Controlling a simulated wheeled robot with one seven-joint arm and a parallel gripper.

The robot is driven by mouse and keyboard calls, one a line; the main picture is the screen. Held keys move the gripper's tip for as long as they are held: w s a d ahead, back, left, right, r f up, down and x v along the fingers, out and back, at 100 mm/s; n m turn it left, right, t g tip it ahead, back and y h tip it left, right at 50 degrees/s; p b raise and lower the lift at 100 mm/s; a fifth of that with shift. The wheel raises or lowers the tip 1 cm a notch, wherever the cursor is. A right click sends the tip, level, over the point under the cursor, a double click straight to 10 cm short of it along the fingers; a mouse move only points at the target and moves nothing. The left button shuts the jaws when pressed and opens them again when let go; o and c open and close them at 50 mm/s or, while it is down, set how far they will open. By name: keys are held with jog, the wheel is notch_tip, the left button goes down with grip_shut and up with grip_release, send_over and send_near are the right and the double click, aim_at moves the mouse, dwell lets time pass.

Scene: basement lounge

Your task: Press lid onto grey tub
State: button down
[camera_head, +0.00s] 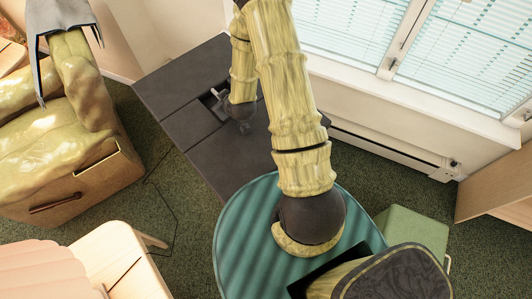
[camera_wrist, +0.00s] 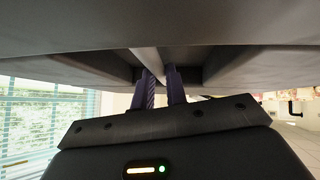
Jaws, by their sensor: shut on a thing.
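My gripper (camera_wrist: 163,88) shows in the wrist view with its two purple fingers close together on a narrow pale grey bar (camera_wrist: 149,58). The bar looks like part of the lid, but its full outline is not visible. A wide grey surface (camera_wrist: 70,65) with a dark recess fills the top of that view. In the head view my arm bends down, with its far end (camera_head: 240,112) over a dark grey unit. The fingertips are small and partly hidden there. I cannot clearly tell the grey tub from the dark surfaces, nor whether lid and tub touch.
The dark grey unit (camera_head: 172,85) has a flat top and stands near the window wall. A radiator (camera_head: 385,150) runs under the windows. Green carpet is open at left centre.

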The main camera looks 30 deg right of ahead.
jog(key=d+f+n+y+b, duration=0.1)
jog(key=d+f+b, duration=0.4)
jog(key=f+b, duration=0.9)
jog(key=s+d+f+n+y+b, duration=0.1)
jog(key=d+f+b, duration=0.3)
jog(key=f+b, duration=1.1)
jog(key=d+f+n+y+b, duration=0.1)
jog(key=d+f+b, duration=0.4)
jog(key=f+b, duration=1)
jog(key=shift+s+d+f+n+g+b, duration=0.3)
jog(key=shift+s+n+b, duration=0.1)
jog(key=shift+b, duration=0.35)
jog(key=shift+r, duration=0.15)
notch_tip(320, 180, down, 7)
jog(key=b, duration=0.4)
jog(key=shift+f, duration=0.9)
dwell(0.7)
